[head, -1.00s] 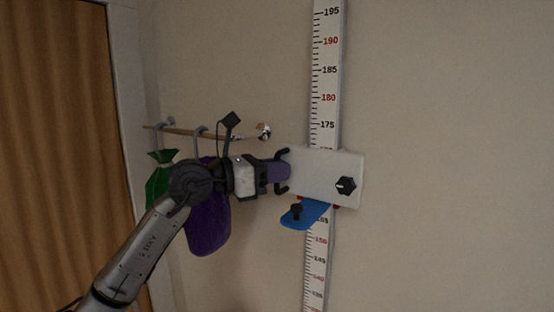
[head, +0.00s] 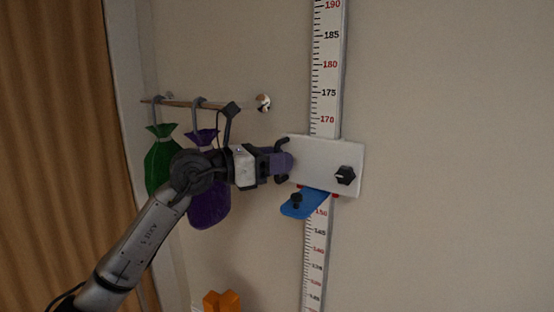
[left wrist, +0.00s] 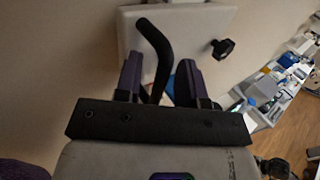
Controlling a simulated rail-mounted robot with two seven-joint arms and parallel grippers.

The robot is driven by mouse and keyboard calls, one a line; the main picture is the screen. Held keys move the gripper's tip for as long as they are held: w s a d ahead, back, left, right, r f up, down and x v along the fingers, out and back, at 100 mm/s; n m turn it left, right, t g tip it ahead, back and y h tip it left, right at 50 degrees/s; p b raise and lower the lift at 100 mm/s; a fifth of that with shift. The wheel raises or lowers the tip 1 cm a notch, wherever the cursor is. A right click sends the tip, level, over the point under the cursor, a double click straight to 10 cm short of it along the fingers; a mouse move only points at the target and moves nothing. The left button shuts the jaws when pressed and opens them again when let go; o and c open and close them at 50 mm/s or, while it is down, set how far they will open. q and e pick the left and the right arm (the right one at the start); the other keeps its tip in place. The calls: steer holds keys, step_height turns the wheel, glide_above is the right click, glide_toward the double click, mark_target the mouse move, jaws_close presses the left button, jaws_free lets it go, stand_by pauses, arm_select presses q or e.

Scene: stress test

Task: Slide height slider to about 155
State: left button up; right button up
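The height slider is a white plate (head: 322,160) on a vertical wall ruler (head: 327,70), with a black knob (head: 346,175) at its right and a blue paddle (head: 305,203) below. The paddle sits just above the 150 mark; the plate hides the marks between there and just under 170. My left gripper (head: 285,161) is at the plate's left edge, around its dark bent handle. In the left wrist view the handle (left wrist: 157,45) passes between the two fingers, which stand apart with a visible gap. The plate (left wrist: 185,30) also shows there. My right gripper is out of view.
A green bag (head: 160,165) and a purple bag (head: 208,208) hang from a wall rail (head: 185,103) behind my left arm. An orange object (head: 222,301) is at the bottom edge. The wall right of the ruler is clear. A cluttered white shelf (left wrist: 285,85) shows in the wrist view.

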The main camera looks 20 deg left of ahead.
arm_select(q)
steer(key=shift+a, duration=0.1)
steer(key=b+v, duration=0.3)
steer(key=v, duration=1)
steer(key=shift+s+a+b, duration=0.2)
steer(key=shift+s+b, duration=0.1)
steer(key=shift+b, duration=0.1)
